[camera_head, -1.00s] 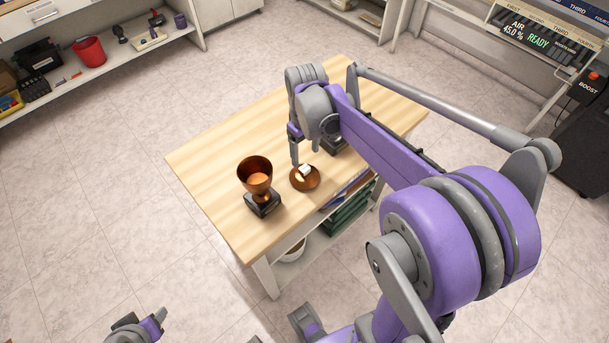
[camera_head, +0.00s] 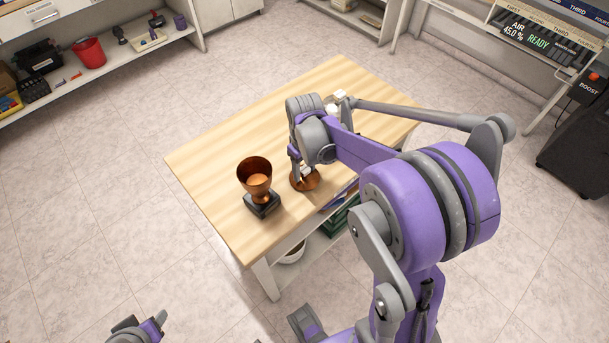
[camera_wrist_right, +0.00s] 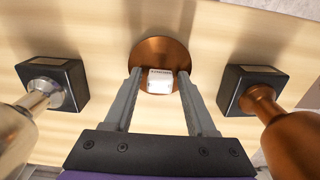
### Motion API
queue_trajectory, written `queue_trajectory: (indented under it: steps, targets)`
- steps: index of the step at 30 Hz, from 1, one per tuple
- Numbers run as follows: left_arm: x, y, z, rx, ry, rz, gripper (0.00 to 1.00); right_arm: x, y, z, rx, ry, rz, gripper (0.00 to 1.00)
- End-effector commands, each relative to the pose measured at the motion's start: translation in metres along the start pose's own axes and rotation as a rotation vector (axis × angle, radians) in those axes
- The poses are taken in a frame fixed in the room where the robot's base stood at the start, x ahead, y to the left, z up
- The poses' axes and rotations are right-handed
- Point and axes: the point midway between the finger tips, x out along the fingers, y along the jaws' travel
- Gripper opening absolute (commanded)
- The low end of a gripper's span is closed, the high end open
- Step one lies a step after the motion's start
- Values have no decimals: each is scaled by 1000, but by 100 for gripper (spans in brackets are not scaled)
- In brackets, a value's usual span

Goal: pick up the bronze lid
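The bronze lid (camera_head: 313,183) is a round copper-brown disc lying on the wooden table, beside the bronze cup (camera_head: 255,175) on its black base. In the right wrist view the lid (camera_wrist_right: 160,50) has a small white block-like knob (camera_wrist_right: 160,82) with dark lettering. My right gripper (camera_wrist_right: 158,74) is open, its two fingers on either side of the knob with gaps showing. In the head view my right gripper (camera_head: 303,178) points down over the lid and hides part of it.
In the right wrist view a silver cup (camera_wrist_right: 42,90) on a black base stands left of the lid, and the bronze cup (camera_wrist_right: 262,100) stands right. The table's left part (camera_head: 215,150) is clear.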

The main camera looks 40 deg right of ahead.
Motion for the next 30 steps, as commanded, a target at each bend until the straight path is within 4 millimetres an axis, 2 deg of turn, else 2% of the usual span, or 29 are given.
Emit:
queue_trajectory:
  steps: [1, 6, 9, 20, 23, 30]
  targets:
    - [0, 0, 0, 0, 0, 0, 50, 0, 0, 0, 0, 0, 0, 46]
    - [0, 0, 0, 0, 0, 0, 50, 0, 0, 0, 0, 0, 0, 15]
    - [0, 0, 0, 0, 0, 0, 50, 0, 0, 0, 0, 0, 0, 0]
    - [0, 0, 0, 0, 0, 0, 50, -4, 0, 0, 0, 0, 0, 0]
    - [-2, 0, -1, 0, 1, 0, 50, -16, 0, 0, 0, 0, 0, 0]
    - [-6, 0, -5, 0, 3, 0, 50, -66, 0, 0, 0, 0, 0, 0]
